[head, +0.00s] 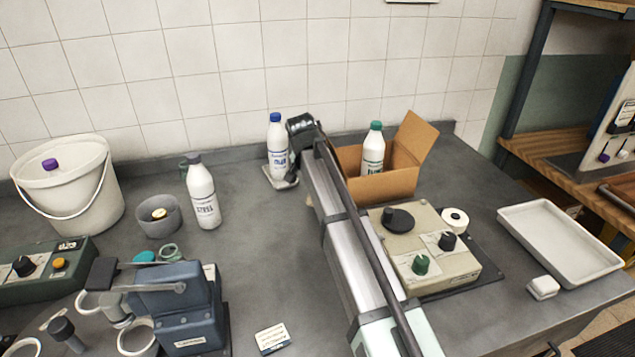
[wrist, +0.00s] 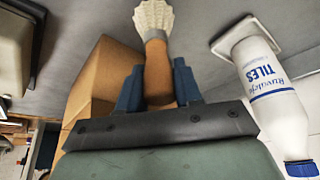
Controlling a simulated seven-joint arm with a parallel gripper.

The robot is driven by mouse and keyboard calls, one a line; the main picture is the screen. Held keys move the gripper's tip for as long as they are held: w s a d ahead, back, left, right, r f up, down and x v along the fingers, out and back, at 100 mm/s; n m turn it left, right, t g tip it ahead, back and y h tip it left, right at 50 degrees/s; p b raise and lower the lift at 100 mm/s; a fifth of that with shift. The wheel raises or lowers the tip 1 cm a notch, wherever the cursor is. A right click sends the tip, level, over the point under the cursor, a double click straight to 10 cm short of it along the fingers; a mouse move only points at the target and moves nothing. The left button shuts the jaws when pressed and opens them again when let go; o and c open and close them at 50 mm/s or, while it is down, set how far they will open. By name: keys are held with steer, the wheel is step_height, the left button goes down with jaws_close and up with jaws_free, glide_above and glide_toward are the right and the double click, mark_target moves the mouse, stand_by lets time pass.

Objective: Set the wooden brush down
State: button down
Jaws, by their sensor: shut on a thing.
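The wooden brush (wrist: 157,70) shows in the wrist view, with a brown wooden handle and pale bristles that fan out at the top of the picture. My gripper (wrist: 158,88) is shut on its handle, one dark blue finger on each side. The bristles lie against the grey counter in the picture; I cannot tell whether they touch it. In the head view the end of my arm is between the blue-capped bottle and the cardboard box, and I cannot make out the brush there.
A white blue-capped bottle (head: 277,150) stands close on the left on a small pale tray (head: 280,182); it also shows in the wrist view (wrist: 268,95). A cardboard box (head: 402,182) holding a green-capped bottle (head: 373,150) is close on the right.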

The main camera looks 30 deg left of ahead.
step_height(320, 180, down, 2)
steer(key=shift+w+d+f, duration=0.1)
steer(key=shift+d, duration=0.05)
steer(key=shift+w+d+f, duration=0.1)
steer(key=shift+w+f, duration=0.05)
steer(key=shift+w, duration=0.05)
steer(key=shift+f, duration=0.15)
steer(key=c, duration=0.7)
jaws_free()
steer(key=shift+c, duration=0.2)
steer(key=v, duration=1.2)
